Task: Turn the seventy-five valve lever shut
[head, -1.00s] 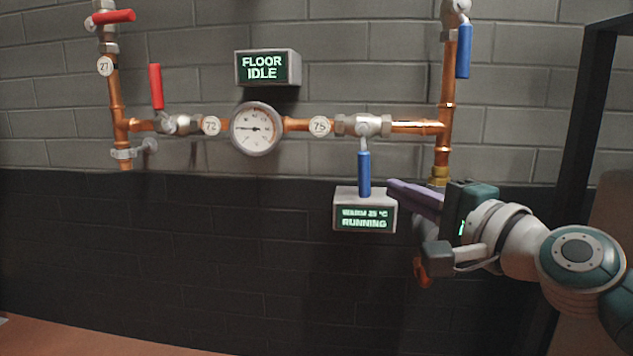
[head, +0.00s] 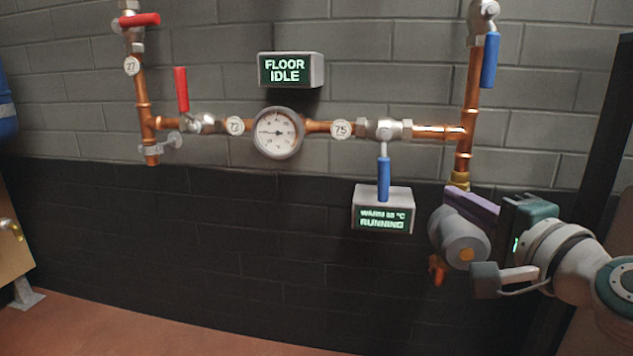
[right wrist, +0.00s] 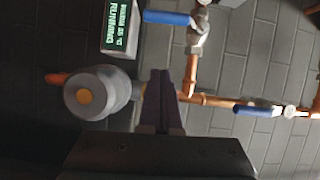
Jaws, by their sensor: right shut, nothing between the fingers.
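The seventy-five valve (head: 384,130) sits on the horizontal copper pipe, right of the round "75" tag (head: 341,129). Its blue lever (head: 384,179) hangs straight down, across the pipe, in front of the "WARM / RUNNING" display box (head: 383,213). In the right wrist view the blue lever (right wrist: 168,17) shows at the top, beside the display. My right gripper (head: 446,196) is to the right of and a little below the lever, apart from it. Its purple fingers (right wrist: 160,98) are together and hold nothing. My left gripper is not in view.
A grey pump body with a yellow centre (head: 466,254) is just below my right fingers. A pressure gauge (head: 277,133) and a red lever (head: 181,90) are to the left. Another blue lever (head: 489,60) hangs upper right. The dark wall left of the display is clear.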

